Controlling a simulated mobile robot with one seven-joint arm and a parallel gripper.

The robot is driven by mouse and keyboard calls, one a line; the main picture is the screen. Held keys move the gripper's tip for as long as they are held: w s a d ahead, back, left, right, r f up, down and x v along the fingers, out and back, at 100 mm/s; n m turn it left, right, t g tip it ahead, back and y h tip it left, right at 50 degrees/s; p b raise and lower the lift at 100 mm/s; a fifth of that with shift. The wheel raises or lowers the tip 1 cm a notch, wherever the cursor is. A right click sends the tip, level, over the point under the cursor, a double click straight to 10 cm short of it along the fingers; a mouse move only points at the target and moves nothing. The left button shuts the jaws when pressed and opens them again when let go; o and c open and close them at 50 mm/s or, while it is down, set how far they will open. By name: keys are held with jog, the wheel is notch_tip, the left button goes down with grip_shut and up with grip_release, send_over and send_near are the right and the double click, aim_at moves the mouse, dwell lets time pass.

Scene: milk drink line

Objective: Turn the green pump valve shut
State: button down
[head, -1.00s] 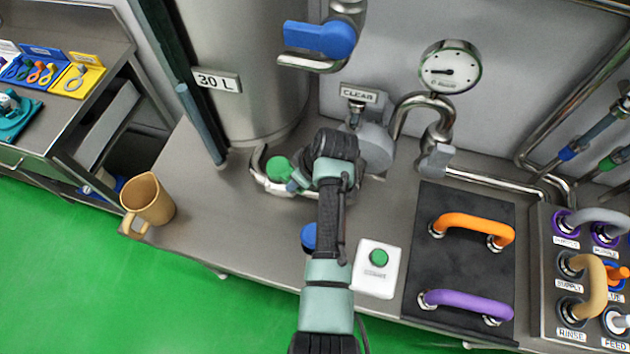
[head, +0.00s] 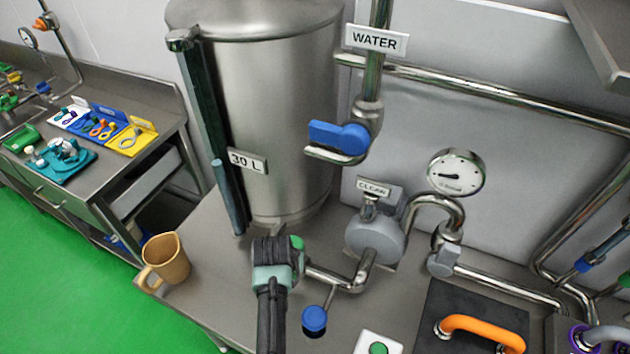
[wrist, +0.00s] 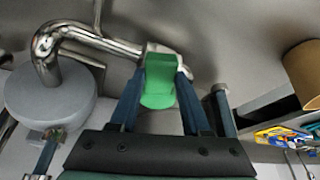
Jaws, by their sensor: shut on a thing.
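The green pump valve handle (wrist: 160,72) sits between my two blue fingers in the wrist view, on the steel pipe beside the pump. My gripper (wrist: 158,84) is shut on it. In the head view only a small green part of the handle (head: 297,243) shows beside my wrist; my arm hides the rest and the fingers. The round grey pump (head: 376,242) stands to the right, joined to the valve by a bent steel pipe (head: 335,278). The exact turn of the valve is hard to tell.
A steel tank (head: 280,130) stands behind my gripper, with a dark upright tube (head: 205,120) on its left. A blue water valve (head: 338,137) is above. A tan mug (head: 166,259) stands at the bench's left edge. A blue knob (head: 314,319) is close to my arm's right.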

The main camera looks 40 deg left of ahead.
jog(key=shift+s+a+m+t+h+b, duration=0.2)
jog(key=shift+a+m+h+b, duration=0.3)
jog(key=shift+m, duration=0.55)
jog(key=shift+s+a+m+t+h+b, duration=0.15)
jog(key=shift+s+a+m+h, duration=0.15)
jog(key=shift+a+m, duration=0.55)
jog(key=shift+d+m, duration=0.2)
jog(key=shift+m, duration=0.1)
jog(key=shift+c, duration=1.8)
grip_release()
jog(key=a+b+v, duration=0.1)
jog(key=v, duration=1.2)
jog(key=shift+d+b, duration=0.35)
jog(key=shift+d, duration=0.05)
jog(key=shift+w, duration=0.15)
